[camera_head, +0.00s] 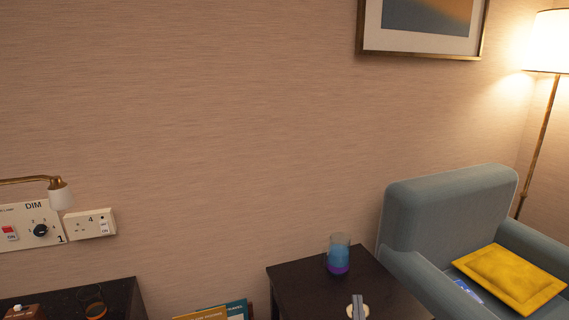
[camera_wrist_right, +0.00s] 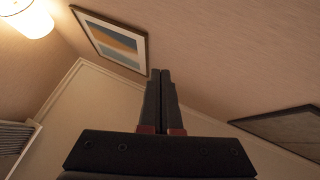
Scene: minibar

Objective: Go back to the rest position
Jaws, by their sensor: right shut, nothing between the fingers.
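My right gripper (camera_wrist_right: 161,74) shows in the right wrist view, with its two dark fingers pressed together and nothing between them. It points at open air, with a wall and a framed picture beyond. My left gripper is in neither view.
A dark side table (camera_head: 300,286) carries a blue and purple glass (camera_head: 339,254). A grey-blue armchair (camera_head: 440,215) with a yellow cushion (camera_head: 508,278) stands right of it. A dark counter (camera_head: 122,296) with a glass (camera_head: 94,302) is at the lower left. A floor lamp (camera_head: 540,130) stands far right.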

